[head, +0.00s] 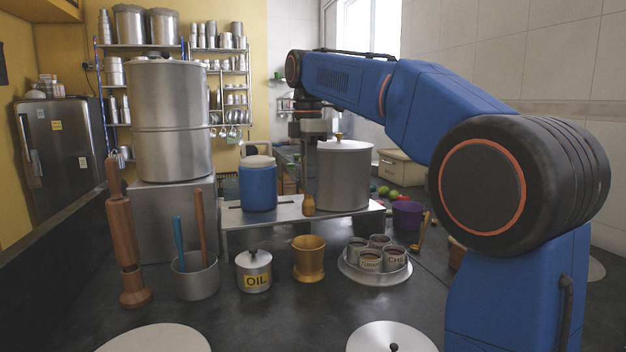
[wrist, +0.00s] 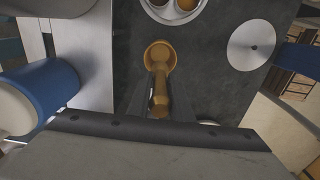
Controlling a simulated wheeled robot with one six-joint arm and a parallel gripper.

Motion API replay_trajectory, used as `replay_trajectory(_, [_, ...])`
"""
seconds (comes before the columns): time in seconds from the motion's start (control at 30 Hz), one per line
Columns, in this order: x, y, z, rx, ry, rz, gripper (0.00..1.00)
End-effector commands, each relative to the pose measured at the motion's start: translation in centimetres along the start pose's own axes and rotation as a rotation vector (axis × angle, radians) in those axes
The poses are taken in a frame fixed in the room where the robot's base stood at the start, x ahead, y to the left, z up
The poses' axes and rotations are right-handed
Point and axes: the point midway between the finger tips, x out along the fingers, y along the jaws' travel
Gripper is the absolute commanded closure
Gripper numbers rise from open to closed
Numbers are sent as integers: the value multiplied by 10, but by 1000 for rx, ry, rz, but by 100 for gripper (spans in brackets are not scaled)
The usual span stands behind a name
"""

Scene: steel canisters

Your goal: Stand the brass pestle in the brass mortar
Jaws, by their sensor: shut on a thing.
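The brass mortar (head: 309,259) stands upright on the dark counter, between the OIL canister and the tray of spice cups. In the wrist view its round mouth (wrist: 160,50) faces me. My gripper (head: 309,183) points down and is shut on the brass pestle (head: 309,204). The pestle hangs about upright, its lower end above the mortar rim with a gap in the head view. In the wrist view the pestle (wrist: 158,98) lies between my fingers (wrist: 160,112) and overlaps the near rim of the mortar. I cannot tell the exact offset in depth.
The OIL canister (head: 254,272) is left of the mortar; the spice tray (head: 375,278) is right. Behind stands a low steel shelf (head: 238,217) with a blue jug (head: 258,187) and a large pot (head: 341,177). A utensil pot (head: 195,279) stands further left. Counter before the mortar is bare.

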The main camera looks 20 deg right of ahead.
Motion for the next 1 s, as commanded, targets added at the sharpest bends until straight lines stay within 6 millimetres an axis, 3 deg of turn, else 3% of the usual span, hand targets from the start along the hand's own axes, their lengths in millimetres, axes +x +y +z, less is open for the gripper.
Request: replay_trajectory(1.0, [65,0,1,0,0,-1,100])
